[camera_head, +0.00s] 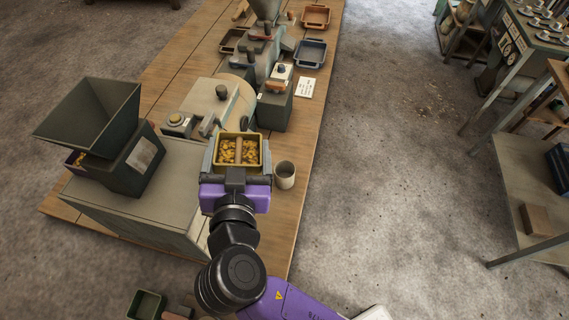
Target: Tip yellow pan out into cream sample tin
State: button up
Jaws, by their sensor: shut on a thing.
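The yellow pan (240,134) is near the middle of the head view, with many small yellow-brown pieces in it and a brown bar across its middle. My gripper (239,151) is shut on the pan, with a grey finger at its left and right sides. The pan looks level, held above the bench. The cream sample tin (285,178) stands upright on the bench, just right of the pan and my gripper. Its open top shows, but I cannot see its contents clearly.
A green hopper machine (112,125) stands on a grey cabinet at left. A beige machine with a drum (222,100) is behind the pan. An orange tray (315,16) and a blue tray (310,53) lie farther back. Bare wood surrounds the tin's right side.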

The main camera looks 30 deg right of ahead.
aim_at(252, 140)
jog(key=p, duration=0.1)
jog(key=d+r+p, duration=0.1)
jog(key=p, duration=0.1)
jog(key=shift+w+d+r+m+g+y, duration=0.25)
jog(key=shift+w+r+m+g+y, duration=0.05)
jog(key=shift+m+g, duration=0.1)
jog(key=shift+w+d+f+m+g+y+p, duration=0.2)
jog(key=shift+d+f+m+y, duration=0.1)
jog(key=shift+d+f, duration=0.25)
jog(key=shift+w+d+f+m+g+y+p, duration=0.1)
jog(key=shift+d+f+m+g+y+p, duration=0.15)
jog(key=shift+f, duration=0.5)
notch_tip(252, 140, down, 14)
jog(key=w+d+m+g+y+b, duration=0.1)
jog(key=d+y+b, duration=0.1)
jog(key=b, duration=0.4)
jog(key=shift+d+r+m+g, duration=0.2)
jog(key=shift+d+m+g, duration=0.1)
jog(key=shift+m+g, duration=0.05)
jog(key=shift+w+d+f+m+g+y, duration=0.2)
jog(key=shift+d+f+m+g+y, duration=0.15)
jog(key=shift+y, duration=0.3)
jog(key=shift+w+d+r+m+g+y+p, duration=0.15)
jog(key=shift+d+r+m+g+y+p, duration=0.2)
jog(key=shift+y, duration=0.25)
jog(key=shift+w+d+r+m+g+y+p, duration=0.15)
jog(key=shift+d+m+g+y+p, duration=0.1)
jog(key=shift+m+y, duration=0.25)
dwell(1.4)
